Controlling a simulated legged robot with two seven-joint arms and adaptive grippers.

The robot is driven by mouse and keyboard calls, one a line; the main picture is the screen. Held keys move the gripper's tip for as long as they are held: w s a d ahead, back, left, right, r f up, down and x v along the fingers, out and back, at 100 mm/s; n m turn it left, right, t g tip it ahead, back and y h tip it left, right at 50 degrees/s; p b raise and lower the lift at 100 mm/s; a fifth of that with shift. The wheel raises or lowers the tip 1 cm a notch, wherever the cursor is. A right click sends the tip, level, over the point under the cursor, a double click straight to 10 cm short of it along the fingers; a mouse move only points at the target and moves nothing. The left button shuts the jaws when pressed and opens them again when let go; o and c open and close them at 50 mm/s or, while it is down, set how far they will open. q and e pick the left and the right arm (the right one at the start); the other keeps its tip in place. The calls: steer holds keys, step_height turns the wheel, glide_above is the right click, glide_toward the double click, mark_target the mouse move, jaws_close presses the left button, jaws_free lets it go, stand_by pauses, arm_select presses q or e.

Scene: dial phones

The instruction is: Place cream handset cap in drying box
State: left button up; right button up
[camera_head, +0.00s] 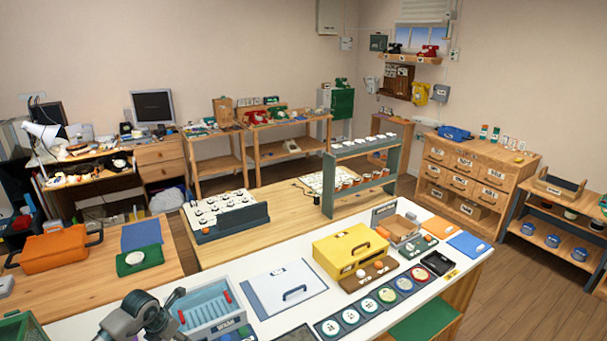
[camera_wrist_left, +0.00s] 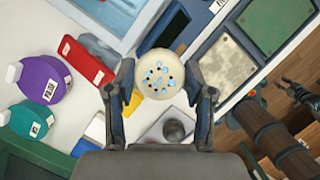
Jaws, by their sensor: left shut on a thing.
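My left gripper (camera_wrist_left: 162,82) is shut on a round cream cap (camera_wrist_left: 160,74) in the left wrist view. The cap has dark holes and blue drop-like spots on its face, and a finger lies at each side of it. In the head view my left arm shows at the bottom left, beside a grey open box (camera_head: 198,322) with blue slats and red grips; its front label is too small to read for sure. A yellow lidded box (camera_head: 343,247) stands on the white bench. I cannot tell which container is the drying box. My right gripper is not in view.
A white panel with a handle (camera_head: 283,287) lies right of the grey box. Several round pieces on dark mats (camera_head: 367,304) line the bench front. Purple (camera_wrist_left: 42,80) and green (camera_wrist_left: 37,121) labelled items show in the wrist view.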

arm_select(q)
steer(key=shift+s+d+r+m, duration=0.1)
steer(key=shift+s+d+m, duration=0.1)
steer(key=shift+d+m, duration=0.15)
steer(key=s+d+m+g, duration=0.3)
steer(key=s+d+m, duration=0.2)
steer(key=m, duration=1)
steer(key=s+d+f+m+g+y, duration=0.1)
steer(key=s+d+m+g, duration=0.2)
steer(key=d+m, duration=0.7)
steer(key=s+m, duration=0.2)
steer(key=m, duration=0.3)
steer(key=shift+d+f+m+g, duration=0.2)
steer(key=shift+d+m+g, duration=0.1)
steer(key=shift+d+m, duration=0.05)
